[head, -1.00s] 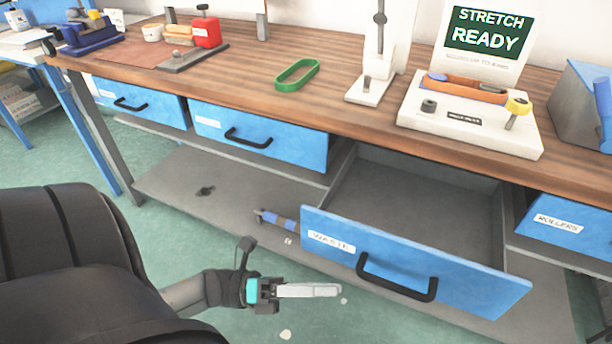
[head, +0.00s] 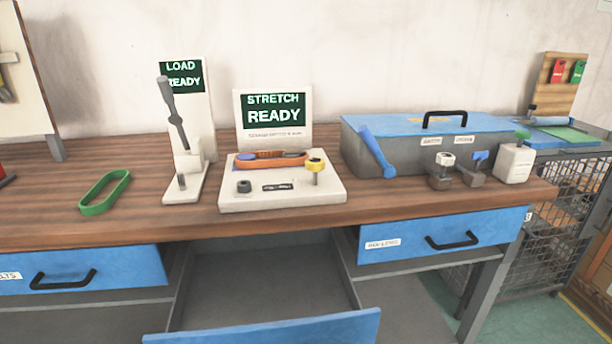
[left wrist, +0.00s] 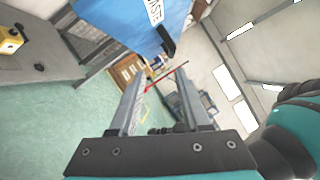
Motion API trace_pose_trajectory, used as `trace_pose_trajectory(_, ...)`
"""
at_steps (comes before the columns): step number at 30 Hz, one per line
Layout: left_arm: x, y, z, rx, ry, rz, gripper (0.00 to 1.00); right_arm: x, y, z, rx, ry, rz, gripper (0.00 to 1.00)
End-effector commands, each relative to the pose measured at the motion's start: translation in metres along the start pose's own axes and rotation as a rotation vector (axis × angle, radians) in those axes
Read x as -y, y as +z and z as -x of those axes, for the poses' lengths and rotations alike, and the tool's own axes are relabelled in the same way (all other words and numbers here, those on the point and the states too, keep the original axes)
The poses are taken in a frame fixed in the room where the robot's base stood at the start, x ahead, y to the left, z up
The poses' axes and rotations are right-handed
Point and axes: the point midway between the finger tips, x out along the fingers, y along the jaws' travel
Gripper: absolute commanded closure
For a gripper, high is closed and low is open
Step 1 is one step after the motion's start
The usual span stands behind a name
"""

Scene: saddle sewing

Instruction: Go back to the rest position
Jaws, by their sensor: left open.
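My left gripper (left wrist: 159,84) shows in the left wrist view with its two fingers apart and nothing between them. A blue drawer front (left wrist: 128,18) with a white label and dark handle is at the top of that view, beyond the fingers and apart from them. Neither gripper shows in the head view now. In the head view, the open drawer (head: 265,328) sticks out below the bench top, and its tray looks empty.
On the wooden bench (head: 120,230) stand a green belt (head: 106,192), the load lever stand (head: 188,170), the stretch fixture (head: 282,200) with an orange belt, and a grey-blue box (head: 420,160). A wire cage (head: 575,195) is at the right. Green floor (left wrist: 75,125) is open in the left wrist view.

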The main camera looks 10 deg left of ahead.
Motion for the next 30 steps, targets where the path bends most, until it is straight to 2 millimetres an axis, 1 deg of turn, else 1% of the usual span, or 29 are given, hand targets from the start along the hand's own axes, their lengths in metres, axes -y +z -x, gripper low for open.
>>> trace_pose_trajectory(2,-0.022,0.007,0.002,0.082,0.090,0.113,0.53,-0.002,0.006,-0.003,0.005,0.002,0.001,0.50)
trace_pose_trajectory(5,-0.067,0.012,0.011,0.239,0.245,0.334,0.53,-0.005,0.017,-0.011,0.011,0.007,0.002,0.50)
trace_pose_trajectory(6,-0.086,0.011,0.018,0.312,0.311,0.436,0.53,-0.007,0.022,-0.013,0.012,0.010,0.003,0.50)
trace_pose_trajectory(8,-0.115,0.006,0.030,0.427,0.405,0.592,0.53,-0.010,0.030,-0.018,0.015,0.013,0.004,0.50)
trace_pose_trajectory(9,-0.134,0.000,0.040,0.505,0.465,0.694,0.53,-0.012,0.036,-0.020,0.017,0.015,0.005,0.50)
trace_pose_trajectory(11,-0.159,-0.014,0.055,0.624,0.551,0.849,0.53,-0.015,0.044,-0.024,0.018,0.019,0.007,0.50)
trace_pose_trajectory(12,-0.174,-0.026,0.066,0.707,0.607,0.951,0.53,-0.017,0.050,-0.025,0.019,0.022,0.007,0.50)
trace_pose_trajectory(14,-0.193,-0.047,0.082,0.833,0.688,1.100,0.53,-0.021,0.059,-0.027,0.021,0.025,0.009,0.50)
trace_pose_trajectory(15,-0.204,-0.064,0.094,0.921,0.741,1.196,0.53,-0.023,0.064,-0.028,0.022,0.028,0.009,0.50)
trace_pose_trajectory(17,-0.216,-0.092,0.110,1.055,0.820,1.333,0.53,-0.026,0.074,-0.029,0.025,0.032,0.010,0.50)
trace_pose_trajectory(18,-0.222,-0.111,0.121,1.144,0.870,1.417,0.53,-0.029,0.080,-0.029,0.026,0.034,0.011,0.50)
trace_pose_trajectory(19,-0.225,-0.126,0.128,1.211,0.906,1.475,0.53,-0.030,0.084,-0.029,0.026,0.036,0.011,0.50)
trace_pose_trajectory(20,-0.226,-0.140,0.135,1.274,0.940,1.527,0.53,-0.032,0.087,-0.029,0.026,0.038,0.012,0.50)
trace_pose_trajectory(21,-0.226,-0.159,0.143,1.355,0.984,1.589,0.53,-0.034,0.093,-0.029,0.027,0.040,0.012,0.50)
trace_pose_trajectory(24,-0.223,-0.196,0.159,1.526,1.073,1.698,0.53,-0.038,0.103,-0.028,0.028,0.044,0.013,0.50)
trace_pose_trajectory(27,-0.218,-0.220,0.168,1.641,1.130,1.756,0.53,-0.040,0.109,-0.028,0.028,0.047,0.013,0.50)
trace_pose_trajectory(30,-0.215,-0.232,0.172,1.696,1.157,1.779,0.53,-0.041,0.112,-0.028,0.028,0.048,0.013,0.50)
